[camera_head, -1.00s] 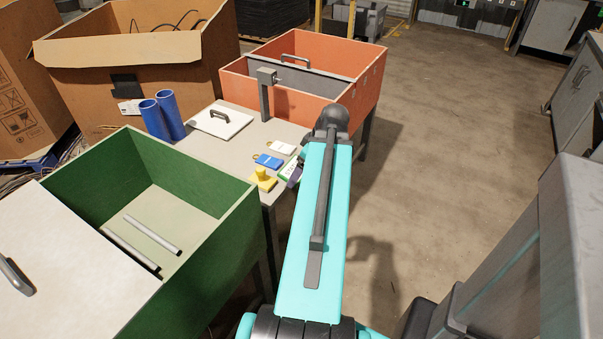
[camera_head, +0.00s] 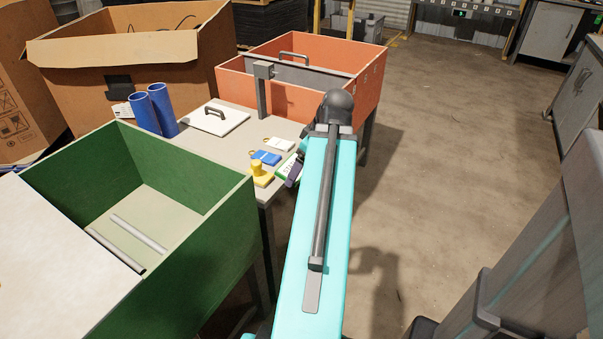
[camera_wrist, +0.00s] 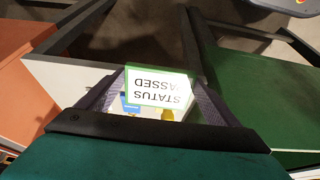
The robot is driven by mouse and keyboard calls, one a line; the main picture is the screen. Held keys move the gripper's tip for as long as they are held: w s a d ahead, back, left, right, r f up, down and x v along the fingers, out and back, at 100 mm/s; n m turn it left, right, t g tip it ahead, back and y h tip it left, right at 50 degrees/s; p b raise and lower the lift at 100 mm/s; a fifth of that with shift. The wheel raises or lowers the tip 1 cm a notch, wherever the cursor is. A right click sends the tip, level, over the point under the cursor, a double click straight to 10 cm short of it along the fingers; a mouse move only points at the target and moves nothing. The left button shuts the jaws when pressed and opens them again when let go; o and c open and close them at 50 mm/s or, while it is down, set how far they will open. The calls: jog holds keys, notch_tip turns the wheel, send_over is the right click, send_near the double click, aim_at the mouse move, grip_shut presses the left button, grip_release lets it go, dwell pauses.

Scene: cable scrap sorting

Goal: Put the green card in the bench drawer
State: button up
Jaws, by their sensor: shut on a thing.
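The green card (camera_wrist: 158,92) has a green border and a white label reading STATUS PASSED, upside down in the wrist view. My gripper (camera_wrist: 155,98) is shut on it, with one dark finger at each side. In the head view the card (camera_head: 286,166) shows beside my gripper (camera_head: 294,172), at the front right edge of the grey bench (camera_head: 225,148). My arm hides part of the gripper there. I cannot make out the bench drawer with certainty in either view.
A yellow stamp-like object (camera_head: 260,174), a blue tag (camera_head: 266,157) and a white tag (camera_head: 279,144) lie on the bench near the card. A green bin (camera_head: 215,215) stands at left and an orange bin (camera_head: 325,52) behind.

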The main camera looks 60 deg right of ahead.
jog(key=shift+s+a+f+b, duration=0.1)
jog(key=shift+s+a+b, duration=0.55)
jog(key=shift+b, duration=1.75)
jog(key=shift+s+a+b, duration=0.1)
jog(key=shift+a+b, duration=0.2)
jog(key=shift+b, duration=0.4)
jog(key=shift+s+a+r, duration=0.1)
jog(key=shift+a+r, duration=0.05)
jog(key=shift+r, duration=0.1)
jog(key=shift+s, duration=0.1)
